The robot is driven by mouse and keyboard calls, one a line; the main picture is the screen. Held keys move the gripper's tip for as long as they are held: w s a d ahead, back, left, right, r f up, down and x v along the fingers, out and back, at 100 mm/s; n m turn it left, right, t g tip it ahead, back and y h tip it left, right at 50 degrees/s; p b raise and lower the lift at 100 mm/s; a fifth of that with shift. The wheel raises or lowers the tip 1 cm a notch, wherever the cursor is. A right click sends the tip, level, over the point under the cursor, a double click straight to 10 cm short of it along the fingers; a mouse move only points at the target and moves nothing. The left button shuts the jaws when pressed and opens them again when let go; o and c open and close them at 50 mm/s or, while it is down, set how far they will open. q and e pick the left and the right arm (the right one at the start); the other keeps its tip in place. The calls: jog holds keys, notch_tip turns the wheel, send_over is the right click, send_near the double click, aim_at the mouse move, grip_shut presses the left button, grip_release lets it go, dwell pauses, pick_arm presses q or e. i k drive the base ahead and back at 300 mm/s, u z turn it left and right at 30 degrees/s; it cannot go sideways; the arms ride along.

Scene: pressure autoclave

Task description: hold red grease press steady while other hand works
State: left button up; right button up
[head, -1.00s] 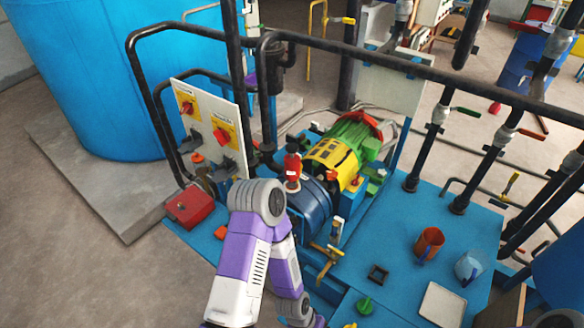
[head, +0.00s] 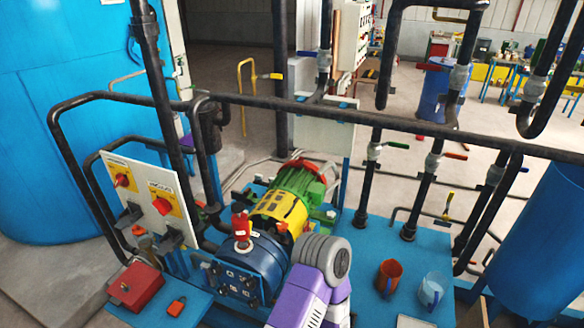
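What looks like the red grease press (head: 240,224) stands upright on top of the blue pump housing (head: 250,263), just left of the yellow and green motor (head: 287,205). A white and purple arm of mine with a grey joint comes up from the bottom edge, right of the pump. No fingers show on it, and I cannot tell which arm it is. Neither gripper is in view. Nothing is seen holding the red press.
A switch panel (head: 149,203) with red knobs stands left of the pump, above a red box (head: 135,287).

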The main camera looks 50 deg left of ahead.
aim_at(237, 207)
jog(key=z, duration=1.55)
jog(key=k, duration=1.55)
jog(key=u, duration=1.65)
